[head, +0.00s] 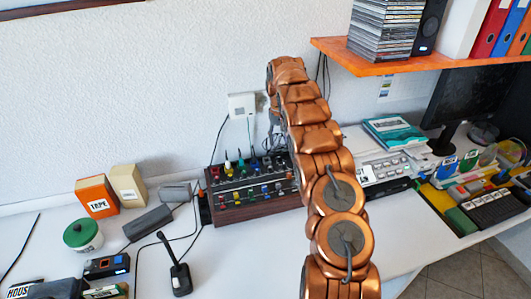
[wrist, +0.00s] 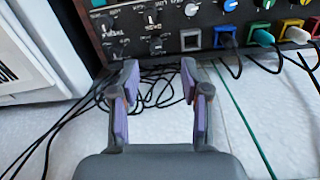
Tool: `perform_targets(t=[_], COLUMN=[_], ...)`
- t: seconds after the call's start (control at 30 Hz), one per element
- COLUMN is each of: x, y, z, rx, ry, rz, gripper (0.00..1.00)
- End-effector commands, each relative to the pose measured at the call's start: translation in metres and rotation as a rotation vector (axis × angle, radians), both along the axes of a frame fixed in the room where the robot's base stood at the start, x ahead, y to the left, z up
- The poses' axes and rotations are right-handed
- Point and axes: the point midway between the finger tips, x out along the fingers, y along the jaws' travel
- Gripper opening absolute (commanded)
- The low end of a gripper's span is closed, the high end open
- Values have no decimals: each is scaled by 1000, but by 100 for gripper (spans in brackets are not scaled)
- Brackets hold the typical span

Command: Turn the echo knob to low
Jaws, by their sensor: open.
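A dark mixer with a wooden case (head: 255,209) stands on the white desk in the head view, with rows of coloured knobs and plugs. In the wrist view its panel (wrist: 172,22) fills the top, with several black knobs (wrist: 152,18) at the left, a white knob (wrist: 191,9) and a blue knob (wrist: 230,5). The labels are too small to read, so I cannot tell which knob is echo. My gripper (wrist: 160,78) is open and empty, its fingertips below and in front of the panel, apart from the knobs. In the head view my arm hides part of the mixer's right side.
Blue, teal and white plugs (wrist: 297,35) with cables sit along the panel's lower right. Loose black cables lie under the gripper. A desk microphone (head: 177,268) and an orange tape box (head: 97,197) stand left of the mixer. An orange shelf (head: 400,62) overhangs at right.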

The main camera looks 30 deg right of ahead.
Motion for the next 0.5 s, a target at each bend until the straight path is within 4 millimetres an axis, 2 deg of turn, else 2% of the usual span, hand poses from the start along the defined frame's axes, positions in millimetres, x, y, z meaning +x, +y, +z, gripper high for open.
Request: perform_targets(t=[0.5], x=[-23], y=[32], z=[32], rx=[-32], ry=[32], rz=[12], gripper=[46])
